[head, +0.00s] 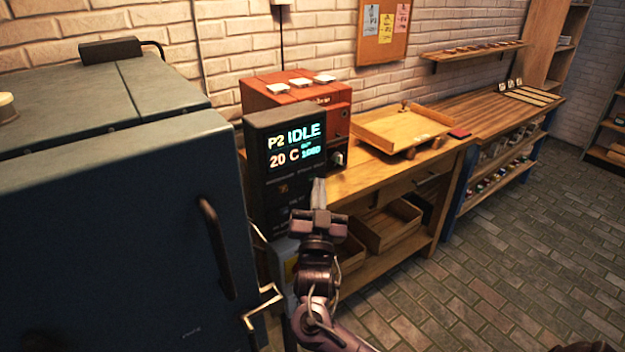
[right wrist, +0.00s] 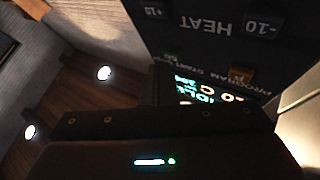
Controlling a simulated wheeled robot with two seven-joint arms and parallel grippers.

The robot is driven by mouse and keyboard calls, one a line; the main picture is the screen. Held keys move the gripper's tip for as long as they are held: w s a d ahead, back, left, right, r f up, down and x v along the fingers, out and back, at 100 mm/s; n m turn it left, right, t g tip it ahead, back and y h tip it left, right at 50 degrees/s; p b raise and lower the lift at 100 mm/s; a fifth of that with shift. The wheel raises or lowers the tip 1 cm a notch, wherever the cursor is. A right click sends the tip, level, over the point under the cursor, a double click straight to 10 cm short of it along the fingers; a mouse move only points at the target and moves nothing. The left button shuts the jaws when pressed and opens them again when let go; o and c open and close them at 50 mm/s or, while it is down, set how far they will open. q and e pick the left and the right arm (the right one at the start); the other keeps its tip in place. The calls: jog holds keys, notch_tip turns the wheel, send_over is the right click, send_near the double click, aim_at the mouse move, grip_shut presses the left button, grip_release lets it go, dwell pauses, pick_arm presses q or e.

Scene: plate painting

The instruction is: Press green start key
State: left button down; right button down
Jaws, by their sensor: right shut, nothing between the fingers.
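The dark control box (head: 252,170) stands beside the big kiln, and its lit display (head: 294,148) reads P2 IDLE, 20 C. My right gripper (head: 319,183) is shut and empty, its fingertips upright in front of the lower right part of the panel. In the head view I cannot make out the green start key; the gripper may cover it. In the right wrist view the panel appears upside down, with a HEAT label, a faint greenish key (right wrist: 171,58) by the PROGRAM START lettering, and an amber key (right wrist: 241,75). Contact with a key cannot be told. My left gripper is not in view.
The big dark kiln (head: 110,230) with a bar handle (head: 216,248) fills the left. A red-orange box (head: 265,97) stands behind the panel. A wooden bench (head: 365,180) with a tilted wooden tray (head: 400,128) runs right. The brick floor (head: 480,270) is free.

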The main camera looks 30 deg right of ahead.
jog(key=shift+w, duration=0.45)
dwell(0.6)
dwell(0.4)
jog(key=shift+s, duration=0.8)
jog(key=s+p, duration=0.2)
jog(key=s, duration=0.3)
jog(key=shift+d, duration=0.2)
dwell(0.5)
